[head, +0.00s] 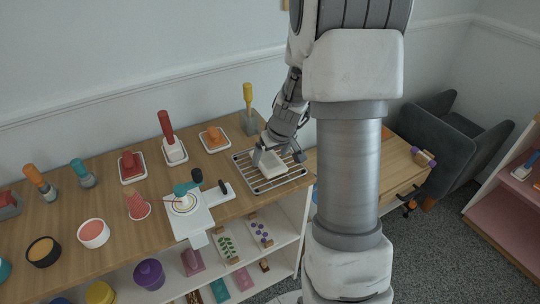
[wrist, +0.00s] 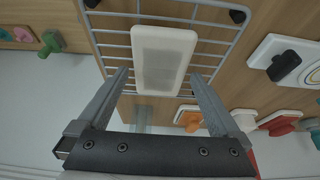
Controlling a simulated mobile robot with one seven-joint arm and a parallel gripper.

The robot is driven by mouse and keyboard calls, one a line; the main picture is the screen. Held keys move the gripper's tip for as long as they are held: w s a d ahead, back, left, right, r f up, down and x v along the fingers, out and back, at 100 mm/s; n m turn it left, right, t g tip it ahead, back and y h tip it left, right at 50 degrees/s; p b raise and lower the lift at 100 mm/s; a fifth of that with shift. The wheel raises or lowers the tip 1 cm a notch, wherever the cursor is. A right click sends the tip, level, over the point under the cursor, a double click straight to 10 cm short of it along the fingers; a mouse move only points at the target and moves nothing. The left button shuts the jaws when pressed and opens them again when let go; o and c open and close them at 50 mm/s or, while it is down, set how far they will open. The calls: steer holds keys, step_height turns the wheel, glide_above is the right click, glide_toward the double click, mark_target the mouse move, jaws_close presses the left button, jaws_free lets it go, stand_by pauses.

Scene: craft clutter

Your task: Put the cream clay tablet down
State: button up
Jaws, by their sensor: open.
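The cream clay tablet (head: 271,164) lies on a wire rack (head: 246,158) at the right end of the wooden shelf top. In the wrist view the tablet (wrist: 161,60) is a pale rounded rectangle lying flat on the rack's bars (wrist: 113,38). My gripper (head: 278,155) is right at the tablet in the head view. In the wrist view its two fingers (wrist: 160,80) are spread apart, with the tablet's near end between them and a gap on each side. The gripper is open.
A white device with a teal handle (head: 187,188) stands left of the rack. A yellow-handled tool in a grey block (head: 249,121) stands behind it. An orange piece on a white tray (head: 214,139) is at the back left. The shelf's front edge is close to the rack.

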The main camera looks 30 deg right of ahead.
steer(key=p+v, duration=0.2)
steer(key=v, duration=0.8)
steer(key=s+a+r, duration=0.8)
steer(key=a+r, duration=0.1)
steer(key=r, duration=0.1)
steer(key=s+a+r+t, duration=0.1)
steer(key=s+a+r, duration=0.15)
steer(key=s, duration=0.35)
steer(key=s+a+r, duration=0.2)
steer(key=s+a, duration=0.1)
steer(key=s, duration=0.3)
step_height(320, 180, up, 12)
steer(key=p, duration=1.2)
steer(key=shift+p, duration=0.3)
steer(key=shift+f, duration=0.15)
